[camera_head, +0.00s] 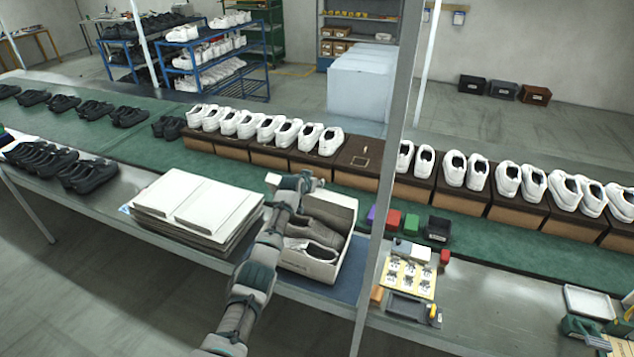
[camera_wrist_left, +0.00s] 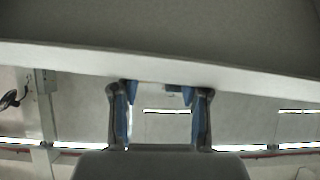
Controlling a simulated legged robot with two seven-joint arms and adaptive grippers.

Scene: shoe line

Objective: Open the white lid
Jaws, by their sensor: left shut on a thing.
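An open white shoebox (camera_head: 318,268) stands on the workbench with grey shoes (camera_head: 312,247) inside. Its white lid (camera_head: 338,209) is raised at the back of the box. My left gripper (camera_head: 312,183) is at the top edge of this lid, shut on it, and the arm passes in front of the box's left side. In the left wrist view the lid's pale edge (camera_wrist_left: 160,66) runs across the picture, and the blue-padded fingers of my left gripper (camera_wrist_left: 158,92) reach up to it.
A stack of white flat boards (camera_head: 195,207) lies just left of the box. A grey post (camera_head: 388,185) rises to its right. Small coloured bins (camera_head: 392,218) and a card tray (camera_head: 408,277) lie right of it. Behind runs a green conveyor (camera_head: 130,140) with shoes.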

